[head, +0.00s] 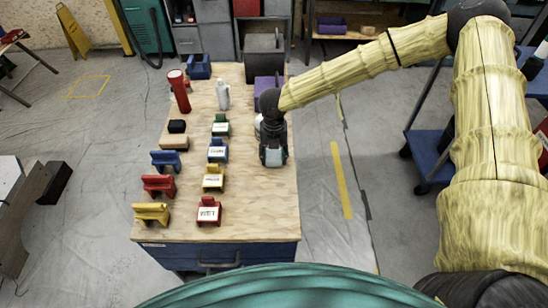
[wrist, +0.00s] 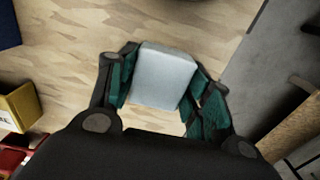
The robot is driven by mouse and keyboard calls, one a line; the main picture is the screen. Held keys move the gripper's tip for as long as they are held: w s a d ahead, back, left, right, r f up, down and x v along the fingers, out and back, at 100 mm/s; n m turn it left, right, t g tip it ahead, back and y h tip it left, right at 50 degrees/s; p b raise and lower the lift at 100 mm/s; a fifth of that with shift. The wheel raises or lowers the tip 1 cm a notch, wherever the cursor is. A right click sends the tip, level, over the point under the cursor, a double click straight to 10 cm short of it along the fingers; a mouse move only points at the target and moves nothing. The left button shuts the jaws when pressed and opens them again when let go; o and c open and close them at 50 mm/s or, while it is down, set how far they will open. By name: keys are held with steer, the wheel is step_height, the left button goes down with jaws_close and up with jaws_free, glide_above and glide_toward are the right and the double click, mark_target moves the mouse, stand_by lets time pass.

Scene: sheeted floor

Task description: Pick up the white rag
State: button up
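The white rag (wrist: 165,75) looks like a pale, folded block in the wrist view. It lies between the two teal-padded fingers of my gripper (wrist: 163,90), with a pad along each side, and the fingers look closed against it. In the head view my gripper (head: 273,154) points down at the right edge of the wooden table (head: 250,215). Only a small pale patch shows at its fingertips there, and the rest of the rag is hidden. I cannot tell whether the rag still touches the table.
Left of my gripper stand several small coloured bins, including a blue one (head: 218,151) and a yellow one (head: 213,177). A purple box (head: 268,84), a white bottle (head: 223,95) and a red cylinder (head: 180,91) stand farther back. The table's front right is clear.

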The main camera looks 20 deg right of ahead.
mark_target(274, 157)
steer(key=shift+r, duration=0.1)
steer(key=shift+c, duration=0.3)
steer(key=shift+r, duration=0.5)
steer(key=shift+s+a+r+b, duration=0.1)
steer(key=shift+s+r+b, duration=0.2)
steer(key=shift+r, duration=0.25)
steer(key=shift+s+r+b, duration=0.15)
steer(key=shift+r+b, duration=0.15)
steer(key=shift+r, duration=0.25)
steer(key=s+a, duration=0.1)
steer(key=s, duration=0.4)
steer(key=s+a+r+b, duration=0.1)
steer(key=s, duration=0.4)
steer(key=s+a+b, duration=0.1)
steer(key=s, duration=0.3)
steer(key=shift+s+a+r, duration=0.2)
steer(key=shift+s+r, duration=0.1)
steer(key=shift+s, duration=0.1)
